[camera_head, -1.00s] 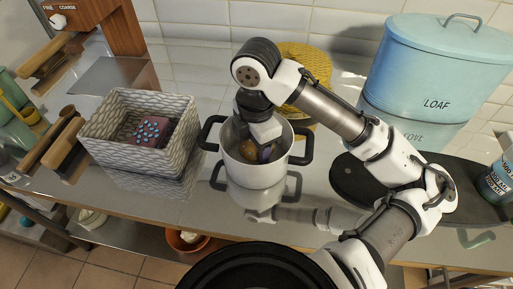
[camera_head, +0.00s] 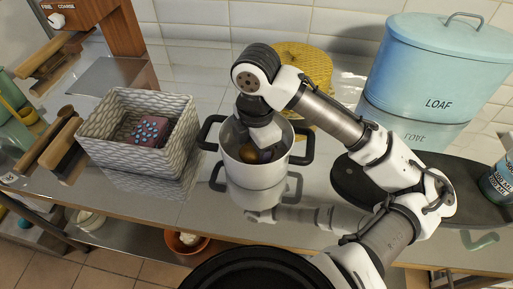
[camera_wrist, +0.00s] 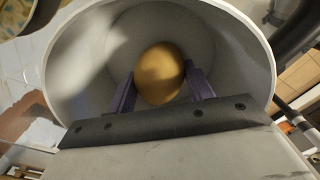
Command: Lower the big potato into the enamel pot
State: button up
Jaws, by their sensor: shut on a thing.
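The enamel pot (camera_head: 255,174) is white with two dark side handles and stands on the shiny counter. My gripper (camera_head: 264,155) points down into its mouth. The big potato (camera_wrist: 160,73) is golden brown and sits between the two purple fingers of my gripper (camera_wrist: 160,88) in the wrist view, inside the pot's round pale wall (camera_wrist: 75,75). In the head view the potato (camera_head: 249,153) shows just below the pot's rim, partly hidden by my gripper. I cannot tell whether it touches the pot's bottom.
A woven grey-white basket (camera_head: 105,153) with a dotted reddish item (camera_head: 149,131) stands left of the pot. A yellow woven object (camera_head: 309,65) is behind it. A blue LOAF bin (camera_head: 434,65) stands at the back right. A dark oval board (camera_head: 465,190) lies at right.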

jog(key=shift+f+b, duration=0.35)
jog(key=shift+f, duration=0.15)
dwell(0.3)
jog(key=o, duration=1.1)
notch_tip(320, 180, up, 14)
jog(key=shift+f+p, duration=0.1)
jog(key=shift+p, duration=0.25)
